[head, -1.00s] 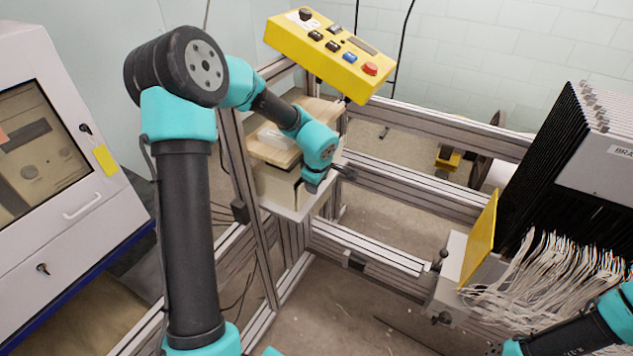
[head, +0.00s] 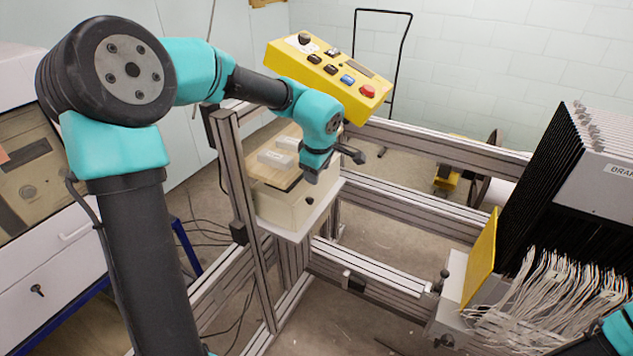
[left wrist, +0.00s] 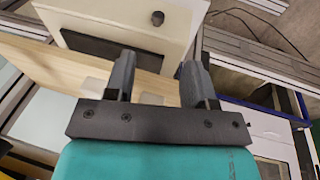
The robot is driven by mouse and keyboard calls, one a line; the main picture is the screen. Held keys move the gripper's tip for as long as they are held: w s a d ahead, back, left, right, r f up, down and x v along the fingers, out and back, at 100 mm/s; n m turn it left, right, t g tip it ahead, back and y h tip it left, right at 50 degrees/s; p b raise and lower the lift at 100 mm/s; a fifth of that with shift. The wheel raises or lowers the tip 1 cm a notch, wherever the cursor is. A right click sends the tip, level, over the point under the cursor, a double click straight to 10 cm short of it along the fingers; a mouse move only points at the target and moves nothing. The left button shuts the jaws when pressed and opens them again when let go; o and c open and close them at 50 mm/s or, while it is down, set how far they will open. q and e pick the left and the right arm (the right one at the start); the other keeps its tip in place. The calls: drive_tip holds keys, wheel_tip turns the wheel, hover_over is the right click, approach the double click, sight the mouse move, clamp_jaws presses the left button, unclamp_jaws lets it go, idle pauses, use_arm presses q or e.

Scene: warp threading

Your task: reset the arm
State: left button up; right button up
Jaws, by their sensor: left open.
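My left arm comes in from the left, with its elbow high. My left gripper (head: 336,168) is beside and above a wooden board on a beige box (head: 285,207). Its two dark fingers point down and right in the head view. In the left wrist view the left gripper (left wrist: 156,75) has its fingers spread apart, with nothing between them that I can see held. The wooden board (left wrist: 75,62) lies beyond the fingers there. Only a teal part of my right arm shows at the lower right edge of the head view; its gripper is out of view.
A yellow control box (head: 328,78) stands just behind my left wrist. Metal frame rails (head: 430,150) cross the middle. A rack with white threads (head: 540,290) and a yellow plate (head: 480,258) stand at right. A white cabinet (head: 50,260) stands at left.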

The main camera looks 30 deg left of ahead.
use_arm(q)
drive_tip(key=shift+v, duration=1.05)
drive_tip(key=shift+f, duration=0.1)
wheel_tip(320, 180, down, 26)
drive_tip(key=d+m+t+y, duration=0.2)
drive_tip(key=d+m+t, duration=0.15)
drive_tip(key=m, duration=0.65)
drive_tip(key=s+d+f+m+g+h, duration=0.2)
drive_tip(key=s+d+f+m+h, duration=0.1)
drive_tip(key=s+f, duration=0.4)
drive_tip(key=s+d+f+m+g+h, duration=0.3)
drive_tip(key=s+d+f+h, duration=0.1)
drive_tip(key=s+f, duration=0.4)
drive_tip(key=s+d, duration=0.1)
drive_tip(key=s, duration=0.1)
drive_tip(key=shift+s+m+h, duration=0.3)
